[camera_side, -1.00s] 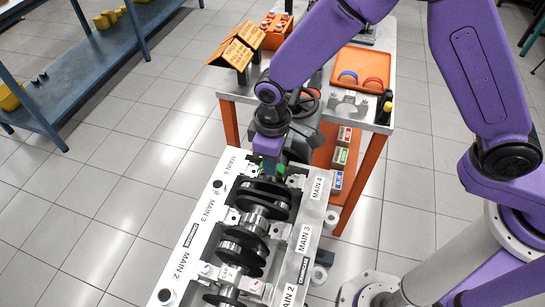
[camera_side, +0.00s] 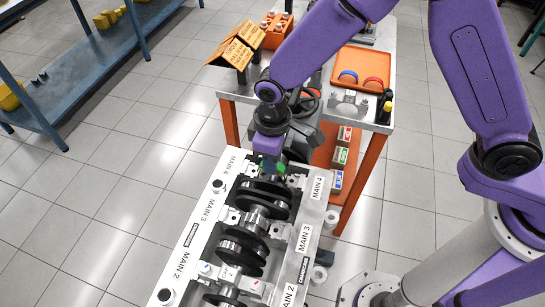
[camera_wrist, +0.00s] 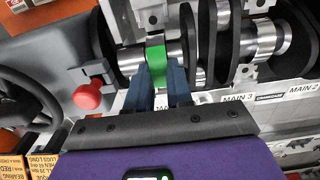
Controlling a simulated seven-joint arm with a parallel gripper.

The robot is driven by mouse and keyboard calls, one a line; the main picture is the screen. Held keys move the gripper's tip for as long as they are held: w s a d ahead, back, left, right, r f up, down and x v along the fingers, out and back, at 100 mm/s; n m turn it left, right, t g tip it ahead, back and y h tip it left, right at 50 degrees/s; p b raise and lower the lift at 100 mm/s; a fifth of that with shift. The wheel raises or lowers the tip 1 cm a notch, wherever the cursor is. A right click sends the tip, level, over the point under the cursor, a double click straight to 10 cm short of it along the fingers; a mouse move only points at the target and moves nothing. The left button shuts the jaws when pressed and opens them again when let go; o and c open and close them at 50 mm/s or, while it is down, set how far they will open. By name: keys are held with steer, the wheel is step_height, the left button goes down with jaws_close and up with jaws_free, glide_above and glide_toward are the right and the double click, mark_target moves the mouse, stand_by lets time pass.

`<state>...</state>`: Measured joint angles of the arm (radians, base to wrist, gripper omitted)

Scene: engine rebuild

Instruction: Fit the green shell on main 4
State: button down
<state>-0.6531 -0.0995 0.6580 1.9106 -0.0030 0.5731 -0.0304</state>
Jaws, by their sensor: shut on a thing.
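My gripper (camera_wrist: 165,85) is shut on the green shell (camera_wrist: 156,58), whose green face shows between the fingertips in the wrist view. The shell is at the crankshaft journal beside the end main bearing saddle. In the side view my gripper (camera_side: 268,162) is low over the far end of the crankcase, at main 4, between the two MAIN 4 labels (camera_side: 318,187). The crankshaft (camera_side: 262,215) lies in the crankcase (camera_side: 205,215). I cannot tell whether the shell touches the journal or is seated; the fingers and arm hide its lower side.
A cart (camera_side: 347,100) stands behind the crankcase. On it an orange tray (camera_side: 362,62) holds a blue and a red shell. A handwheel (camera_side: 307,100) and a red knob (camera_wrist: 87,97) are close to my gripper. Small colour-marked boxes (camera_side: 340,156) sit on the cart's lower shelf.

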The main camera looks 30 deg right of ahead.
steer(key=shift+f, duration=0.25)
stand_by(0.5)
steer(key=shift+r, duration=0.25)
stand_by(0.5)
steer(key=c, duration=1.2)
jaws_free()
steer(key=shift+c, duration=0.2)
steer(key=shift+r, duration=1.5)
steer(key=o, duration=0.5)
steer(key=shift+o, duration=0.2)
